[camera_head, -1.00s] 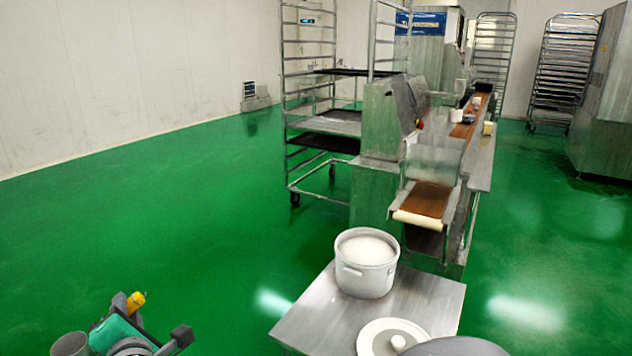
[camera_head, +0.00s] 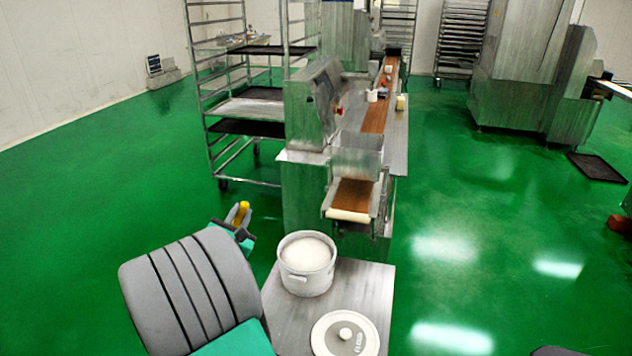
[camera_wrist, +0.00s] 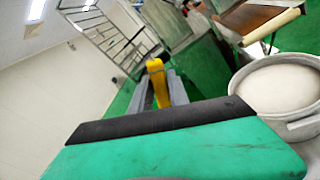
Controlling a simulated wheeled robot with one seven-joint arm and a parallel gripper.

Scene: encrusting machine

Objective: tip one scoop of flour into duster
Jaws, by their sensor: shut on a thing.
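My gripper (camera_head: 238,222) is left of the flour pot and shut on a yellow handle (camera_head: 241,211), which I take to be the scoop's. In the wrist view the yellow handle (camera_wrist: 155,68) stands between the two grey fingers. The scoop's bowl does not show, so I cannot tell whether it holds flour. The white pot (camera_head: 293,284) holds white flour (camera_head: 307,249); it also shows at the right of the wrist view (camera_wrist: 237,88). An open metal box (camera_head: 356,161) over the belt's near end may be the duster; I cannot tell.
The pot stands on a small steel table (camera_head: 367,280), with a round white lid (camera_head: 325,330) on its front part. The conveyor machine (camera_head: 305,200) is just behind. A tall tray rack (camera_head: 215,120) stands to its left. Green floor lies open on both sides.

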